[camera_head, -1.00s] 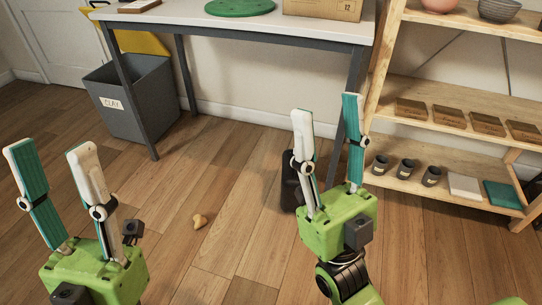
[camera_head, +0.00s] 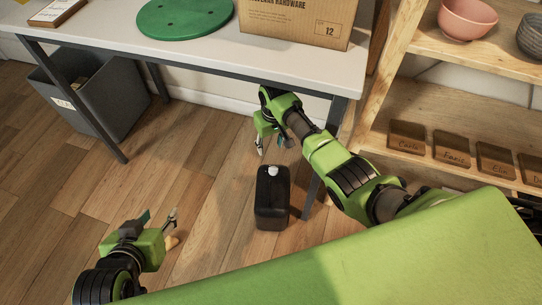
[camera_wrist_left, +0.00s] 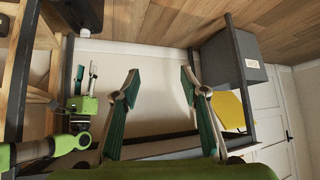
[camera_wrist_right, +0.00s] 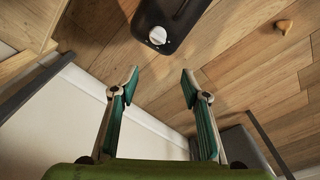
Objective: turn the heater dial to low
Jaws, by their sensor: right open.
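A black heater (camera_head: 272,205) stands upright on the wooden floor, beside the table leg, in the head view. Its white dial (camera_head: 273,171) is on top; the dial (camera_wrist_right: 158,35) also shows near the top of the right wrist view. The dial's markings are too small to read. My right gripper (camera_head: 261,144) is just behind the heater, apart from the dial; in the right wrist view (camera_wrist_right: 160,70) its fingers are spread and empty. My left gripper (camera_head: 171,217) is low at the left, away from the heater; in the left wrist view (camera_wrist_left: 160,70) it is open and empty.
A table (camera_head: 205,63) carries a green disc (camera_head: 180,15) and a cardboard box (camera_head: 295,20) above the right arm. A wooden shelf (camera_head: 420,98) stands at the right. A grey bin (camera_head: 100,105) is at the left. A small tan lump (camera_head: 172,241) lies by my left gripper. Floor between is clear.

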